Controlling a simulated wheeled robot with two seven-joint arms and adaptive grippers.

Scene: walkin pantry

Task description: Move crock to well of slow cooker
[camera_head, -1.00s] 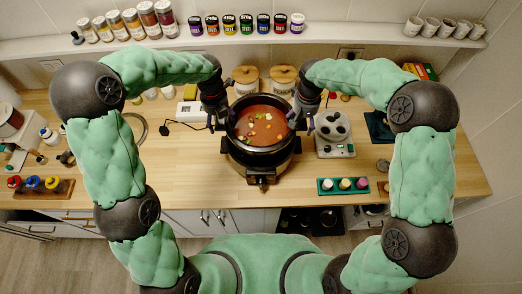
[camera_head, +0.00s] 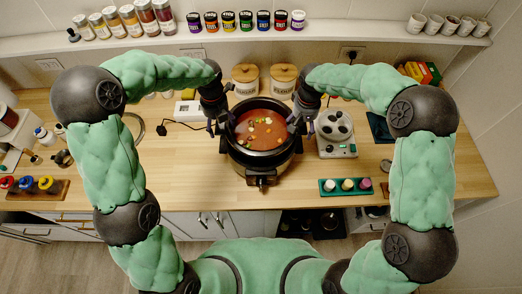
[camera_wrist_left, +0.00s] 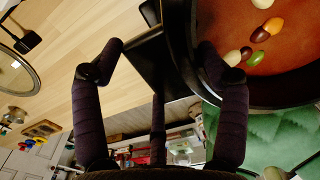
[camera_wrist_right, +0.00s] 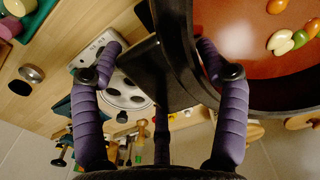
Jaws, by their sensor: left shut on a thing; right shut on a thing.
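The black crock (camera_head: 238,148), full of red-orange stew with vegetable pieces, is at the middle of the counter, directly over the slow cooker base (camera_head: 263,180). It looks level and its lower part is inside the base, but I cannot tell whether it rests on the bottom of the well. My left gripper (camera_head: 224,120) is shut on the crock's left handle, which shows in the left wrist view (camera_wrist_left: 160,62). My right gripper (camera_head: 302,122) is shut on the right handle, which shows in the right wrist view (camera_wrist_right: 150,75). The well is hidden by the crock.
Two wooden-lidded canisters (camera_head: 246,76) stand close behind the crock. A white appliance with round dials (camera_head: 336,128) is just right of it. A teal tray of small jars (camera_head: 346,186) lies front right.

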